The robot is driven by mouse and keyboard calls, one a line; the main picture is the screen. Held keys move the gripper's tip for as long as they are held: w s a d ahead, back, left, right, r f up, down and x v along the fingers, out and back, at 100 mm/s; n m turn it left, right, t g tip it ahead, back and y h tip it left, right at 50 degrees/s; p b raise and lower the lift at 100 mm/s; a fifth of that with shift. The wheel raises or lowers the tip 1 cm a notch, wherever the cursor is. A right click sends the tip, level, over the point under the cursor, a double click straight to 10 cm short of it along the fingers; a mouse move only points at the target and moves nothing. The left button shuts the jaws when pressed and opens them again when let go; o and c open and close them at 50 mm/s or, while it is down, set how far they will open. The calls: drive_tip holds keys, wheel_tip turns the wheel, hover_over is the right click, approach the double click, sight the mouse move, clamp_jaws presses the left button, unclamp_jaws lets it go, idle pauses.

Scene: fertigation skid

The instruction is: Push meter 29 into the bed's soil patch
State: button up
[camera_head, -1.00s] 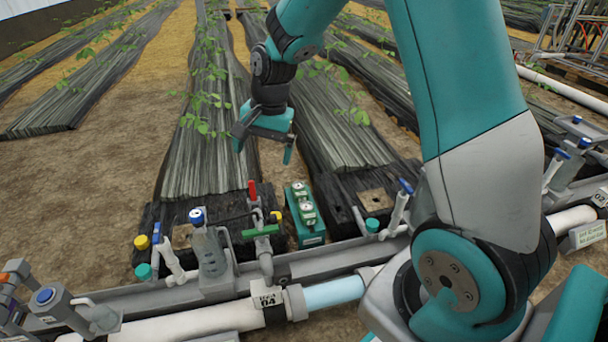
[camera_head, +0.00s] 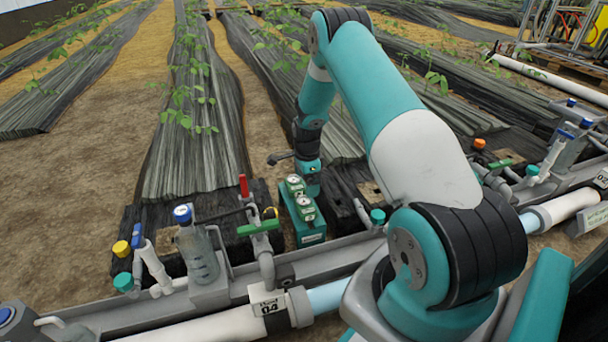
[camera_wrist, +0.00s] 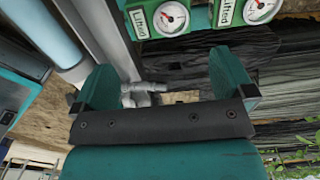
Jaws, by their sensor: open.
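Two green meters with round white dials sit in a teal holder (camera_head: 303,233): a far one (camera_head: 295,182) and a near one (camera_head: 305,206). I cannot read which is 29. Both also show at the top of the wrist view, at left (camera_wrist: 165,19) and right (camera_wrist: 245,10). My gripper (camera_wrist: 160,62) is open, with nothing between its fingers. In the head view my gripper (camera_head: 312,180) is low, just right of the far meter and partly hidden. A brown soil patch (camera_head: 370,190) lies right of the holder in the black-covered bed; its number is not legible.
A grey rail with a white pipe (camera_head: 190,326) runs along the front, with valves and a clear bottle (camera_head: 199,255). A red-handled valve (camera_head: 244,187) and green lever (camera_head: 258,226) stand left of the holder. Plants grow along the black-covered beds behind.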

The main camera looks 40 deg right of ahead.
sight(306, 203)
wheel_tip(306, 203, down, 11)
drive_tip(key=b, duration=0.5)
drive_tip(key=shift+a+b, duration=0.1)
drive_tip(key=shift+b, duration=0.2)
drive_tip(key=shift+c, duration=0.5)
drive_tip(key=c, duration=0.5)
drive_tip(key=shift+r+p, duration=4.9)
drive_tip(key=shift+r, duration=0.6)
